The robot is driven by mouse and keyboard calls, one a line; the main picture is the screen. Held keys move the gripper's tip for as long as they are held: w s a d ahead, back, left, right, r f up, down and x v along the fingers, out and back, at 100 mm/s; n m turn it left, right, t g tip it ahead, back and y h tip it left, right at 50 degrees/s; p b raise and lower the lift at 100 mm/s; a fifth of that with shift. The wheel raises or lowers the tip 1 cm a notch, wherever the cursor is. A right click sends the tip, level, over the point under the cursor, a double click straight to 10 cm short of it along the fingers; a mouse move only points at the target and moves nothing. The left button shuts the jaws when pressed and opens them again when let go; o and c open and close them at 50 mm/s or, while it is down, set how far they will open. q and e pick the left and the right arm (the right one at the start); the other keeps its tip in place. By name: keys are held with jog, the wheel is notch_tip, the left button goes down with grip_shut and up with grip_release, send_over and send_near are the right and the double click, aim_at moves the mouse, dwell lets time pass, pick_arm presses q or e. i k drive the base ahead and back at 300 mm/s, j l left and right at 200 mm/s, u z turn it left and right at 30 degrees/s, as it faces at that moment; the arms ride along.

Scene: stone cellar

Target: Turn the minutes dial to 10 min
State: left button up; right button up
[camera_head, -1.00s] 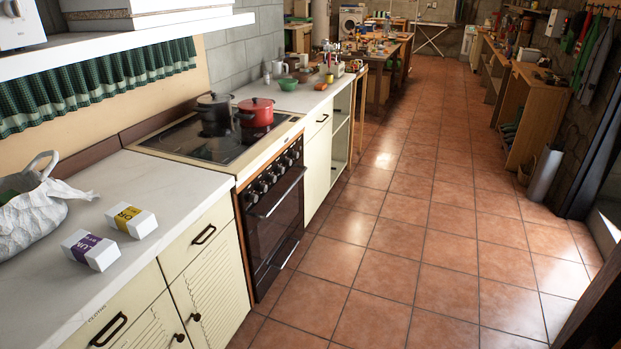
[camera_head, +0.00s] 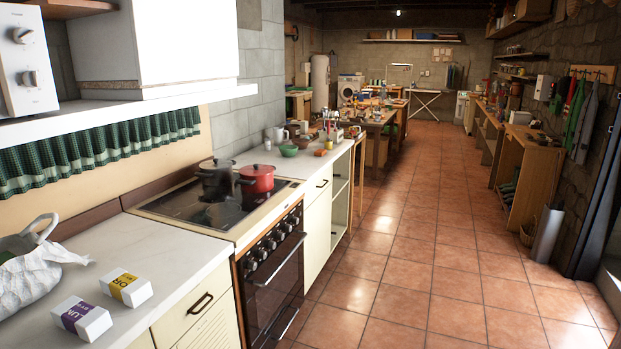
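A white appliance (camera_head: 24,62) stands on the shelf at the upper left, cut off by the picture's left edge. The oven front (camera_head: 275,262) also has a row of dark knobs (camera_head: 267,246) with no readable labels. Neither of my grippers is in view.
The white shelf (camera_head: 150,104) juts out above the worktop (camera_head: 140,262). On the worktop are two small boxes (camera_head: 82,318) (camera_head: 125,287) and a white bag (camera_head: 35,270). A dark pot (camera_head: 217,177) and red pot (camera_head: 257,178) stand on the hob. The tiled floor (camera_head: 430,270) on the right is clear.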

aim_at(32, 79)
jog(key=u, duration=1.65)
jog(key=i+l+u, duration=0.15)
jog(key=l, duration=0.45)
jog(key=i+l+u, duration=0.15)
jog(key=l, duration=0.5)
jog(key=i+l+u, duration=0.15)
jog(key=l, duration=0.5)
jog(key=l+u, duration=0.15)
jog(key=l, duration=0.55)
jog(key=i, duration=0.05)
